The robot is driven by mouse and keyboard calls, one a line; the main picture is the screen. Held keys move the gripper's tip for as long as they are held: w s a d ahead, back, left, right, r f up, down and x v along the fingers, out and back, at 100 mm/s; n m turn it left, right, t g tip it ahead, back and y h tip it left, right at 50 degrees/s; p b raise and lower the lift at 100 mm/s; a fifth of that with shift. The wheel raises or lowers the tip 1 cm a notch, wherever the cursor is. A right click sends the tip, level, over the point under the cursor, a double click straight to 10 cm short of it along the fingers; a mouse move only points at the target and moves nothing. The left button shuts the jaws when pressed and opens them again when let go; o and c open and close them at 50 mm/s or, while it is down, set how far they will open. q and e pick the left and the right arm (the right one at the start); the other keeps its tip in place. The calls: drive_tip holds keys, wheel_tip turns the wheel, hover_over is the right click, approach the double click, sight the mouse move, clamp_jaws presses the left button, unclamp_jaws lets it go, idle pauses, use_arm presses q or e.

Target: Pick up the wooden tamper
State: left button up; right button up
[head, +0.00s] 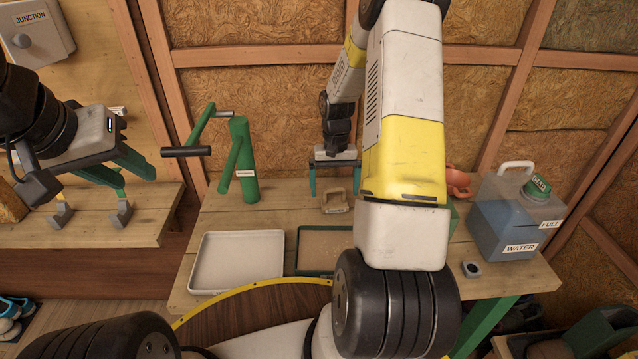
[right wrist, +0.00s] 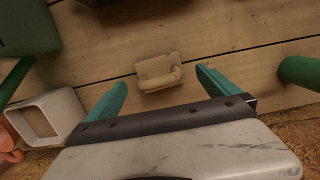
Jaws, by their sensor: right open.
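The wooden tamper (head: 336,201) is a small pale wooden block with a raised handle. It rests on the plank bench behind the green-rimmed tray. My right gripper (head: 334,181) is open above it, with its two green fingers to either side of the tamper. In the right wrist view the tamper (right wrist: 160,72) lies between and a little beyond the open fingers (right wrist: 162,82), with nothing held. My left gripper (head: 136,178) is at the left, above the other bench, its green fingers apart and empty, far from the tamper.
A white tray (head: 238,262) and a green-rimmed tray (head: 305,268) lie in front. A green press with a black handle (head: 243,160) stands left of the tamper. A blue water container (head: 515,215) stands at right. My right arm hides part of the bench.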

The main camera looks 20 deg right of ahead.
sight(335, 202)
drive_tip(key=shift+s+f, duration=0.2)
drive_tip(key=shift+f, duration=0.8)
drive_tip(key=shift+s+f, duration=0.15)
drive_tip(key=shift+f, duration=0.8)
drive_tip(key=c, duration=1.6)
drive_tip(key=shift+o, duration=0.2)
wheel_tip(335, 202, up, 10)
drive_tip(key=shift+r, duration=0.1)
